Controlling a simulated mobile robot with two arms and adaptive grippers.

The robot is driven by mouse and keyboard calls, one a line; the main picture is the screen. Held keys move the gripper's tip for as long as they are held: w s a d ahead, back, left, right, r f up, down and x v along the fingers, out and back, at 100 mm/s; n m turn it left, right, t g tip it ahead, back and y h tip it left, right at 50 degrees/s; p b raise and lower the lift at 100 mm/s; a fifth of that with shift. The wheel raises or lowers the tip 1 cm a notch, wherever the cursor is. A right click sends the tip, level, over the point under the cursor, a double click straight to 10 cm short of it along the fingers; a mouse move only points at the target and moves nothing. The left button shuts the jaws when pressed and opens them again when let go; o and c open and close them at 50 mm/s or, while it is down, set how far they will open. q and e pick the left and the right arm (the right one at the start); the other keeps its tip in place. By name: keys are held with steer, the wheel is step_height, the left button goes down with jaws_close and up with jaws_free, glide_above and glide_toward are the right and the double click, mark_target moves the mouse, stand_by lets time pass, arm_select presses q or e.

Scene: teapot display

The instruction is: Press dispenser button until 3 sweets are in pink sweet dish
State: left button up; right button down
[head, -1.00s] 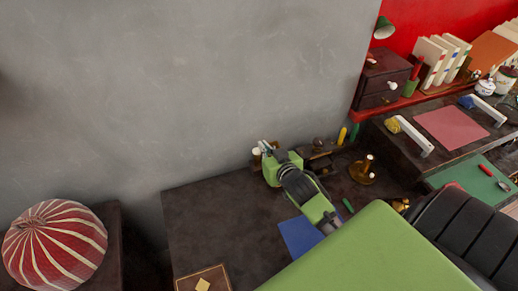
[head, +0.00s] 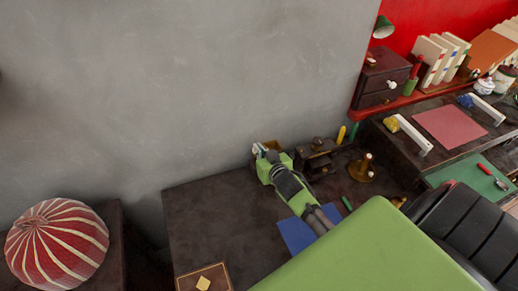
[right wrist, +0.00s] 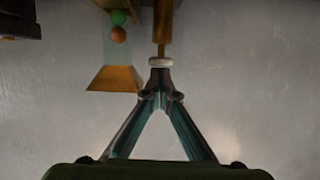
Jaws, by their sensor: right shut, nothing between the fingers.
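In the right wrist view my right gripper (right wrist: 160,82) is shut with nothing between its fingers. Its tips are at a pale button-like disc (right wrist: 160,61) on the end of a brass rod (right wrist: 162,28); I cannot tell whether they touch. Beside it is a clear tube (right wrist: 117,50) with a green ball (right wrist: 118,17), an orange ball (right wrist: 118,34) and a flared brass end (right wrist: 115,78). These look like dispenser parts. In the head view my right gripper (head: 275,166) hides its fingertips, at the back of the dark table. I cannot make out a pink sweet dish. My left gripper is out of view.
A dark wooden object (head: 318,158) and a brass piece (head: 362,170) stand right of my gripper. A blue sheet (head: 297,236) lies under my arm. A patterned box (head: 204,279) is at the front left. The table's left part is clear. The wall is close behind.

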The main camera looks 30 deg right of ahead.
step_height(320, 180, down, 2)
steer(key=shift+b, duration=0.6)
steer(key=shift+s, duration=0.1)
steer(key=shift+f, duration=0.15)
steer(key=v, duration=0.8)
steer(key=shift+r, duration=0.2)
stand_by(0.9)
